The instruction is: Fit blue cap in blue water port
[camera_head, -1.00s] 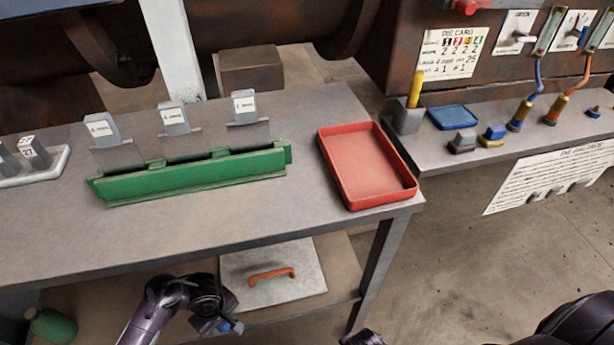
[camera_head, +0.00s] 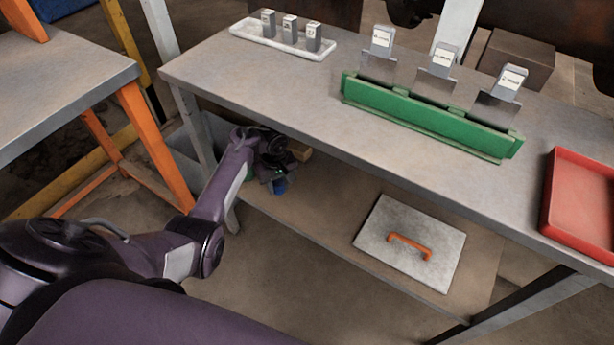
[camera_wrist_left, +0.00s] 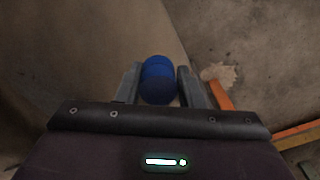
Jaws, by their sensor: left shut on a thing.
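The blue cap (camera_wrist_left: 158,82) is between the fingers of my left gripper (camera_wrist_left: 160,85) in the left wrist view, and the fingers are shut on it. The blue water port is not in the head view now. My right gripper is not in view.
The grey table (camera_head: 240,72) carries a white tray (camera_head: 262,36) of grey blocks, a green rack (camera_head: 420,114) and a red tray (camera_head: 580,205). A plate (camera_head: 400,268) with an orange handle lies on the lower shelf. An orange-legged table (camera_head: 50,90) stands at the left.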

